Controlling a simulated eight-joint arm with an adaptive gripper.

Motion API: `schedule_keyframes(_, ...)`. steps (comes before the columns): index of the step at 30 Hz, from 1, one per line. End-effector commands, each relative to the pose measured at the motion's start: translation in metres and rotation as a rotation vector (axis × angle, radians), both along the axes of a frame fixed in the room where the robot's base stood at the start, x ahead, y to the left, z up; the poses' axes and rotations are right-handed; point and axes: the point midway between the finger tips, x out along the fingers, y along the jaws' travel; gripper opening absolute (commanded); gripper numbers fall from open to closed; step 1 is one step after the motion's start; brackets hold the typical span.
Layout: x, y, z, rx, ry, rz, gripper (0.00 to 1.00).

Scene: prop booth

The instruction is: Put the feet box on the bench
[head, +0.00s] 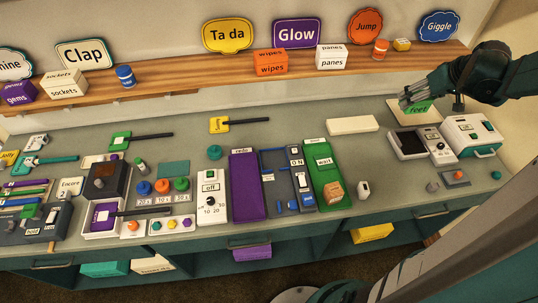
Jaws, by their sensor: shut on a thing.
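The feet box (418,107) is small and green with dark lettering, near the back right of the bench. My gripper (408,100) reaches in from the right and is shut on the box. The fingers cover part of the box. I cannot tell whether the box touches anything below it. The bench (290,137) is a long grey-green counter crowded with props.
A white block (352,125) lies left of my gripper. A dark-screened device (408,143) and a white box-shaped machine (471,135) stand just below it. A wooden shelf (190,83) with boxes and signs runs behind. Some bare bench shows at the middle back.

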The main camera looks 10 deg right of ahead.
Motion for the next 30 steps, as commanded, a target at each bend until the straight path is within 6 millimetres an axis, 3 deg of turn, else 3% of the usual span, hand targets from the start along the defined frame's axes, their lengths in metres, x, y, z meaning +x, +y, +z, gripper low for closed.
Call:
schedule_keyframes(1,-0.005,0.015,-0.020,0.000,0.001,0.002,0.39)
schedule_keyframes(6,-0.022,0.059,-0.066,-0.001,0.001,-0.003,0.39)
schedule_keyframes(15,-0.053,0.118,-0.126,-0.002,-0.001,-0.011,0.39)
schedule_keyframes(21,-0.063,0.134,-0.142,-0.002,-0.003,-0.014,0.39)
schedule_keyframes(30,-0.065,0.137,-0.143,-0.001,-0.003,-0.016,0.39)
